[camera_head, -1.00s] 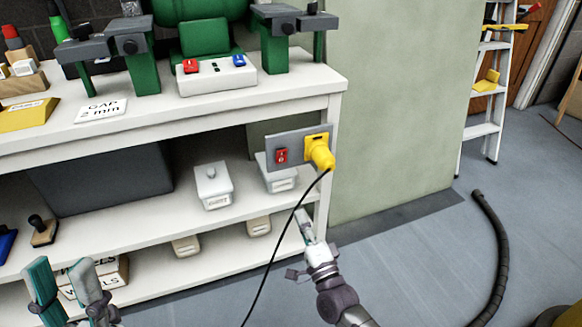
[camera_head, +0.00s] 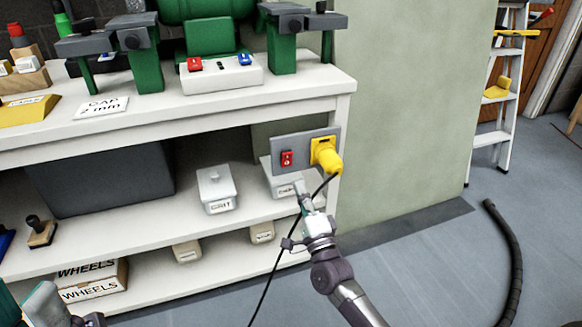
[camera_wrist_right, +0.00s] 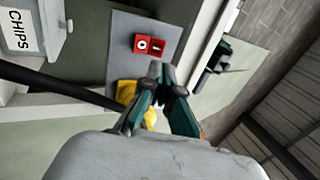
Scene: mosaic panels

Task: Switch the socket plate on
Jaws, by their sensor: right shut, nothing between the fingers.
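The grey socket plate (camera_head: 301,140) is fixed at the right end of the bench, under the top. It carries a red switch (camera_head: 287,159) on its left and a yellow plug (camera_head: 326,156) on its right. My right gripper (camera_head: 301,188) is shut and empty, just below the plate and apart from the switch. In the right wrist view its fingertips (camera_wrist_right: 161,68) point toward the plate (camera_wrist_right: 128,62), with the red switch (camera_wrist_right: 147,45) beyond them and the yellow plug partly hidden behind them. My left gripper (camera_head: 24,298) is at the bottom left, partly cut off, its fingers apart.
A black cable (camera_head: 285,240) hangs from the plug close beside my right gripper. White lidded boxes (camera_head: 216,190) stand on the shelf behind. A green machine with a control box (camera_head: 222,80) stands on the bench top. The floor at the right is mostly clear, with a dark hose (camera_head: 508,255).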

